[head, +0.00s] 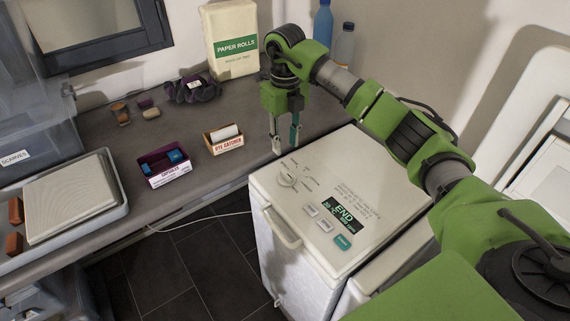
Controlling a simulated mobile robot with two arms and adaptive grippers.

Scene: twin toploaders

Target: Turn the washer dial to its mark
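The washer (330,160) is a white top-loading machine in the middle of the head view. Its dial (287,178) is a small round pale knob at the left of the top panel, with printed marks around its far side. I cannot make out which mark it points to. My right gripper (285,146) hangs fingers down just beyond the dial, near the washer's back-left edge. Its two fingers are apart with nothing between them, and it does not touch the dial. My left gripper is not in view.
A display (344,214) reading END and several buttons lie right of the dial. A handle (282,228) is on the washer's front. The counter (190,205) at left holds a dye catcher box (223,144), a capsules box (165,170) and a paper rolls pack (232,45). Bottles stand behind.

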